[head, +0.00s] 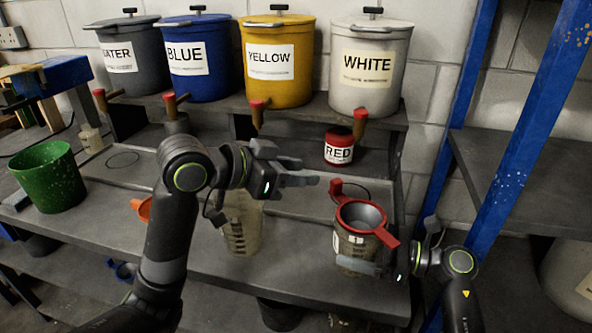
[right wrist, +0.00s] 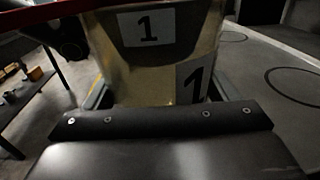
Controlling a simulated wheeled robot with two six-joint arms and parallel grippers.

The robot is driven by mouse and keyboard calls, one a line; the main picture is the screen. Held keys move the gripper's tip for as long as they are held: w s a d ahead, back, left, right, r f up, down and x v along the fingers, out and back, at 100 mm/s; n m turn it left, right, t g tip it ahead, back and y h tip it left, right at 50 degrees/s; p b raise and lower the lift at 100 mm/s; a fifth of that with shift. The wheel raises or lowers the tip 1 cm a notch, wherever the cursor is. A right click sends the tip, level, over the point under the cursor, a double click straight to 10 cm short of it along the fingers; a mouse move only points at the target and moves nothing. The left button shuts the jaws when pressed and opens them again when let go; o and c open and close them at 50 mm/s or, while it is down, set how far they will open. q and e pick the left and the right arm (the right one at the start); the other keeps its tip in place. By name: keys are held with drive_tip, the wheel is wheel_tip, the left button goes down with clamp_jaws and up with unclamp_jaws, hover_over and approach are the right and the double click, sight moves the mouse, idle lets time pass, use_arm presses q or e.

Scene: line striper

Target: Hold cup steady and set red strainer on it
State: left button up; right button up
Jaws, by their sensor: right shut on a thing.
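A clear measuring cup (head: 352,247) stands at the right front of the grey bench. The red strainer (head: 349,217) sits over the cup's mouth, its handle pointing to the lower right and a red tab to the upper left. My right gripper (head: 360,267) is shut on the cup's lower part. The right wrist view shows the cup (right wrist: 150,60) with labels marked 1 between the fingers, and a bit of red at the upper left edge. My left gripper (head: 306,172) is open and empty, to the left of and above the strainer, apart from it.
Another clear cup (head: 240,228) stands behind my left forearm, near an orange piece (head: 142,208). A red tin (head: 338,146) stands behind the strainer. Labelled buckets with taps line the shelf, including the white one (head: 368,65). A green bucket (head: 50,178) stands at left.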

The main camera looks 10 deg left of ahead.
idle(0.3)
drive_tip(key=o, duration=0.9)
drive_tip(key=shift+o, duration=0.2)
